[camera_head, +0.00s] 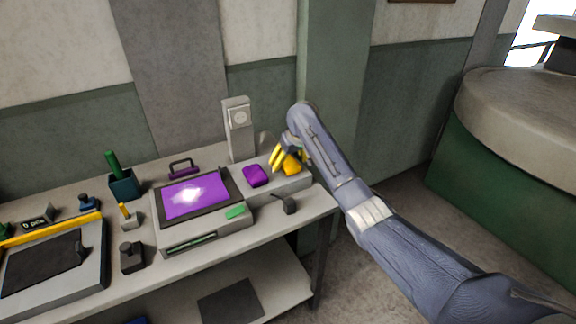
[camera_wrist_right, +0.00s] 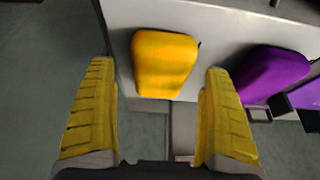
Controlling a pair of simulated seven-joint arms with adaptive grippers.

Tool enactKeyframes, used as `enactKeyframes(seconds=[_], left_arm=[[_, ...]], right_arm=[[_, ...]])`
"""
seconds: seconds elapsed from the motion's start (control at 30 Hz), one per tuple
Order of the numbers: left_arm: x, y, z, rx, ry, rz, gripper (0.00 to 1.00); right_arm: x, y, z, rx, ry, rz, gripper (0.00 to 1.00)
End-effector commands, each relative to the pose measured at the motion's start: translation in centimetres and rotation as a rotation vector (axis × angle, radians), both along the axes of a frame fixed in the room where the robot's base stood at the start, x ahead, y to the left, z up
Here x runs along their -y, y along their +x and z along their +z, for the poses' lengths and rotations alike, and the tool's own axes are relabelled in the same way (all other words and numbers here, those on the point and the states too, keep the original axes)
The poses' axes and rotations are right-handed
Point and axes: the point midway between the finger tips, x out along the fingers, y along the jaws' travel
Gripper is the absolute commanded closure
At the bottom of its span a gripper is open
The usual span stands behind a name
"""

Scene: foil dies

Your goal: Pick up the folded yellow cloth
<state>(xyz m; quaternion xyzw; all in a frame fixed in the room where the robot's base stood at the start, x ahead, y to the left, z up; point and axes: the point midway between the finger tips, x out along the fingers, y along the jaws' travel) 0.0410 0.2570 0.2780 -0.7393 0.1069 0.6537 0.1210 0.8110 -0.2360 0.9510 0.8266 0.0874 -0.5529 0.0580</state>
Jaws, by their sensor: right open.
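The folded yellow cloth (camera_head: 291,168) lies on the right part of a grey ledge beside the purple-lit panel. In the right wrist view, the cloth (camera_wrist_right: 165,62) is a rounded yellow pad near the ledge's edge, in full view between the fingers and beyond them. My right gripper (camera_head: 286,157), with yellow ribbed fingers, is at the cloth in the head view and partly covers it. In the right wrist view, the gripper (camera_wrist_right: 160,75) is open, with nothing held between its fingers. My left gripper is not in view.
A folded purple cloth (camera_head: 255,176) lies just left of the yellow one. The purple-lit panel (camera_head: 195,195) is farther left. A tall grey device (camera_head: 238,130) stands behind. A small dark object (camera_head: 290,206) sits near the table's right edge.

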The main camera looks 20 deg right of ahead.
Motion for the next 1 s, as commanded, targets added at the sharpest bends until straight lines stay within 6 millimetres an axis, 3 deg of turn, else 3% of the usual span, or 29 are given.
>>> enactKeyframes(seconds=[0.2, 1.0], left_arm=[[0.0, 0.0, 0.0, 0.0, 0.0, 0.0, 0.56], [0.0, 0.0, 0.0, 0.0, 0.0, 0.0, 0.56]], right_arm=[[-0.1, 0.5, -1.3, 0.0, 0.0, 0.001, 0.16], [-0.1, 0.6, -1.8, 0.0, -0.001, 0.0, 0.16]])
